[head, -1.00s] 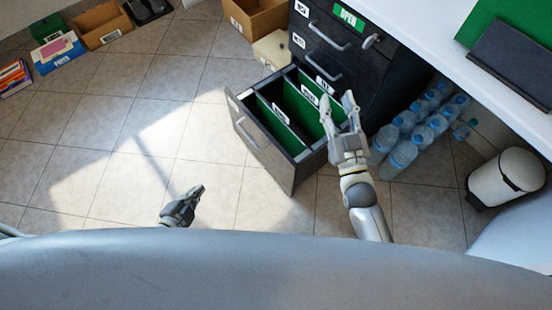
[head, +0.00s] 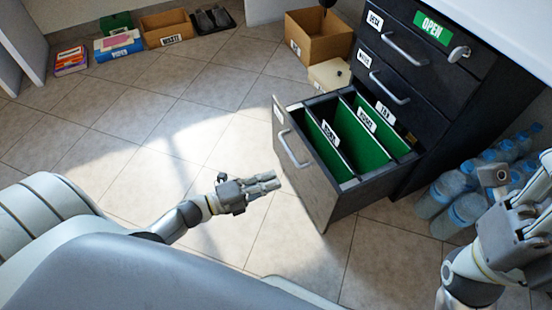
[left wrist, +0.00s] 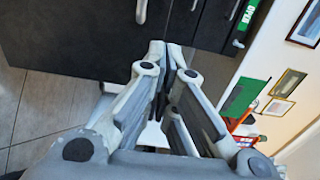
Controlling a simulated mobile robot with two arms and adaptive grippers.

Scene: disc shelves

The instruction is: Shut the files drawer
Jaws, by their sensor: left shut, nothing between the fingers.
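The files drawer (head: 308,188) is the lowest drawer of the dark cabinet (head: 420,100). It is pulled well out, with green hanging files (head: 362,140) and white labels inside. Its bar handle (head: 292,150) is on the front panel. My left gripper (head: 276,181) is shut and empty, in front of the drawer front, its fingers pointing toward it; a small gap seems to lie between them. In the left wrist view the shut fingers (left wrist: 172,52) point at a dark panel (left wrist: 80,40). My right gripper (head: 535,195) is at the right edge, partly cut off.
Water bottles (head: 465,190) stand on the floor right of the drawer. An open cardboard box (head: 318,38) and a cream box (head: 332,75) stand beside the cabinet's far side. Bins and books line the far wall. The tiled floor left of the drawer is clear.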

